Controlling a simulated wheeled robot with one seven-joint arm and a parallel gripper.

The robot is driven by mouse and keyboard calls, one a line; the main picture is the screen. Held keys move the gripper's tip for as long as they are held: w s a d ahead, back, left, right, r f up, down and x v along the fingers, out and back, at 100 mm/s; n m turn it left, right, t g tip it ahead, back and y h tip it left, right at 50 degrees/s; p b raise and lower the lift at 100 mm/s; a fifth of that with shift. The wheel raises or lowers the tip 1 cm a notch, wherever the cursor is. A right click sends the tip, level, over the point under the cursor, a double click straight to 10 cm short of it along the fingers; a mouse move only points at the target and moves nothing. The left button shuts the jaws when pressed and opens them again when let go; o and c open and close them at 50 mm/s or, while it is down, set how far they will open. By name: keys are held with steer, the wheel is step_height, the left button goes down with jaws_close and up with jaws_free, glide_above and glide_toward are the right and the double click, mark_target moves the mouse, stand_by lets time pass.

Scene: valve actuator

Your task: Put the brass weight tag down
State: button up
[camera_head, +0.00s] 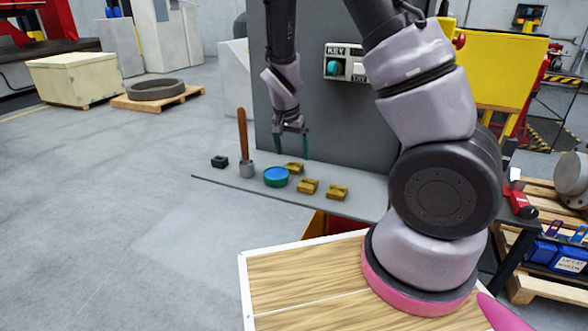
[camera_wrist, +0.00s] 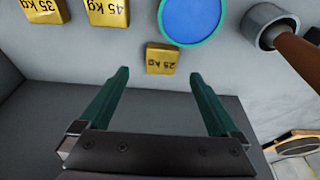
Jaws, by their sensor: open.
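Three brass weight tags lie apart on the grey shelf. The one marked 25 kg (camera_wrist: 160,58) is closest to my gripper (camera_wrist: 160,77) in the wrist view, just ahead of the gap between the fingertips. In the head view it appears to be the rear tag (camera_head: 294,167), below my gripper (camera_head: 292,156). My green fingers are spread wide and hold nothing. The tags marked 45 kg (camera_wrist: 107,12) and 35 kg (camera_wrist: 41,10) lie farther off in the wrist view. They also show at the shelf's front in the head view (camera_head: 308,186).
A blue-topped green round dish (camera_head: 276,177) stands beside the tags. A grey cup-like piece with a wooden handle (camera_head: 243,140) and a small black block (camera_head: 219,161) are to its left. A grey upright panel with a KEY box (camera_head: 345,64) rises behind the shelf (camera_head: 365,203).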

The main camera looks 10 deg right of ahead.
mark_target(294, 165)
steer(key=shift+x, duration=2.7)
steer(key=shift+w, duration=0.1)
jaws_close()
